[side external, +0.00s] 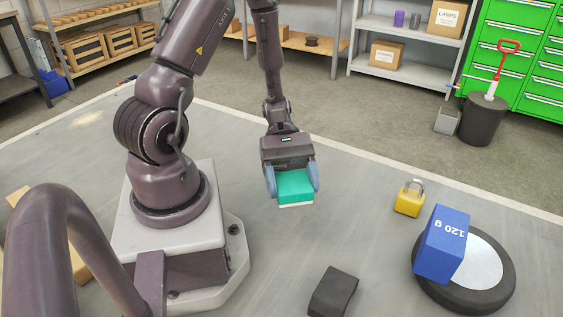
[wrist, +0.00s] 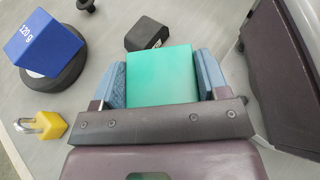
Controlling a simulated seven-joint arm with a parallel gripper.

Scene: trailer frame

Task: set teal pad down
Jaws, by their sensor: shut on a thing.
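The teal pad (side external: 294,186) is a block with a pale lower edge, held between the two blue fingers of my gripper (side external: 292,182). In the wrist view the pad (wrist: 161,76) fills the space between the fingers (wrist: 161,80), which press on its two sides. In the side view it is over the grey surface, left of the padlock; the gap beneath it is hard to judge. Its underside is hidden.
A black wedge-like block (side external: 333,291) lies in front. A yellow padlock (side external: 409,199) lies to the right. A blue 120 g box (side external: 440,245) sits tilted on a black wheel (side external: 506,286) with a pale disc. The grey surface (side external: 345,220) between them is clear.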

